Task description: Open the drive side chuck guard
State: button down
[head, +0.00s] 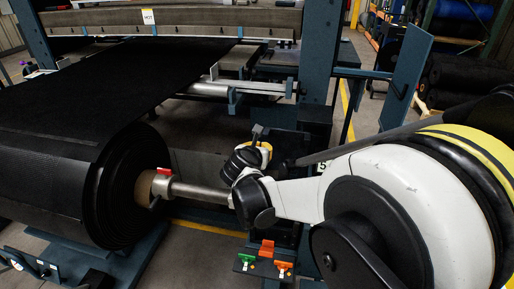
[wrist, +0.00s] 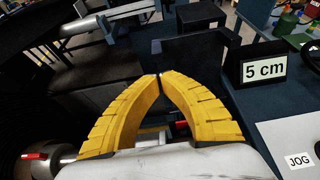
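My gripper (wrist: 158,77) has two yellow ribbed fingers whose tips come together in the wrist view. A small pale spot shows at the tips; I cannot tell whether anything thin is pinched there. A dark upright panel (wrist: 195,55) stands just beyond the tips; I cannot tell whether it is the chuck guard. In the head view my gripper (head: 262,148) is near the right end of the roll's steel shaft (head: 200,191). My arm covers the chuck area there, so the guard and its position are hidden.
A large black roll (head: 125,190) lies at the left, with a red-tabbed collar (head: 161,183) on its shaft. Green (head: 246,259) and orange (head: 282,266) controls sit low in front. A "5 cm" sign (wrist: 264,68) and a JOG label (wrist: 299,160) are right of my gripper.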

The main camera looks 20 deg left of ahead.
jog(key=s+d+r+p, duration=0.1)
jog(key=s+r+p, duration=0.1)
jog(key=s+r, duration=0.3)
notch_tip(320, 180, up, 3)
jog(key=shift+p, duration=0.3)
jog(key=shift+s+d, duration=0.1)
jog(key=shift+s, duration=0.05)
